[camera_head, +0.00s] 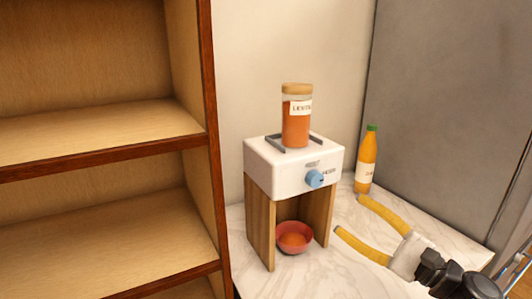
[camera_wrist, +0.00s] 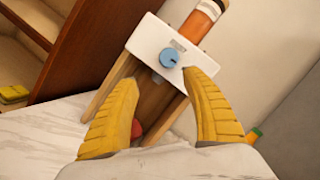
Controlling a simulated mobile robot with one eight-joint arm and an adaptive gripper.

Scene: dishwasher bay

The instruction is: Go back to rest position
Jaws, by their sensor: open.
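My gripper (camera_head: 350,216) is open and empty, with its two yellow fingers apart over the counter at the right front of the white dispenser. In the wrist view my gripper (camera_wrist: 160,92) has its fingers spread either side of the dispenser's lower opening. The dispenser (camera_head: 272,172) has a blue knob (camera_head: 314,178) and wooden side legs. A jar of orange contents (camera_head: 296,122) with a label stands upright on top. A red bowl (camera_head: 293,238) with orange contents sits between the legs. The bowl is mostly hidden in the wrist view.
An orange bottle (camera_head: 366,160) with a green cap stands behind my gripper, near the grey panel (camera_head: 440,110). The marble counter (camera_head: 315,275) is clear in front.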

